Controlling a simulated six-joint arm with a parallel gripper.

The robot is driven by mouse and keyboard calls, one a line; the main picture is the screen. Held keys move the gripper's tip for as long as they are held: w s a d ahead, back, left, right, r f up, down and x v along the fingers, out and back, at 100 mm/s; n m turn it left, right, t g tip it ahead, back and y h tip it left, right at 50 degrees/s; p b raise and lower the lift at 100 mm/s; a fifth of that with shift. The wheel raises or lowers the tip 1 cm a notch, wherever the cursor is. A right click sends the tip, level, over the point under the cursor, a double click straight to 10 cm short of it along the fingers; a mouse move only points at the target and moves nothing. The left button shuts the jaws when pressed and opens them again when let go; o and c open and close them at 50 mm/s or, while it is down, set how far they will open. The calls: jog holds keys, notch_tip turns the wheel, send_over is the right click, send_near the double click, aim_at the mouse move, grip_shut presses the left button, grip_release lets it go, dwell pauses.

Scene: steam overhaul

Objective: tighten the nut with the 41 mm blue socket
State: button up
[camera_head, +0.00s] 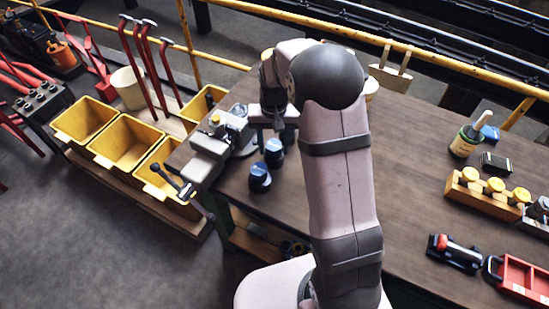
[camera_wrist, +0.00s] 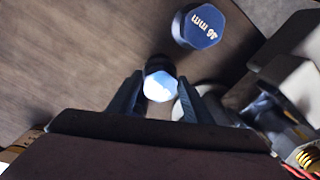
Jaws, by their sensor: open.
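Two dark sockets with blue tops stand on the bench in the head view, a nearer one (camera_head: 260,178) and a farther one (camera_head: 274,152). In the wrist view a larger blue hex-topped socket (camera_wrist: 198,27) carries a white "mm" label whose number I cannot read surely. A smaller socket (camera_wrist: 160,86) with a pale, glaring top shows between the fingertips; its label is unreadable. My gripper (camera_wrist: 160,90) is open, its fingers on either side of this socket; I cannot tell whether they touch it. In the head view my gripper (camera_head: 273,122) is above the bench beside the vise. I cannot make out the nut.
A grey vise (camera_head: 210,150) with a metal fitting in it stands at the bench's left edge. Yellow bins (camera_head: 125,140) are left of the bench. At the right are a wooden rack (camera_head: 480,198), a bottle (camera_head: 466,140) and a red toolbox (camera_head: 522,280). The bench middle is mostly clear.

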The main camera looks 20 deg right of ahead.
grip_shut()
jog(key=shift+r, duration=0.1)
jog(key=shift+r, duration=0.1)
jog(key=shift+r+p, duration=2.7)
jog(key=shift+r, duration=0.2)
jog(key=shift+w, duration=0.1)
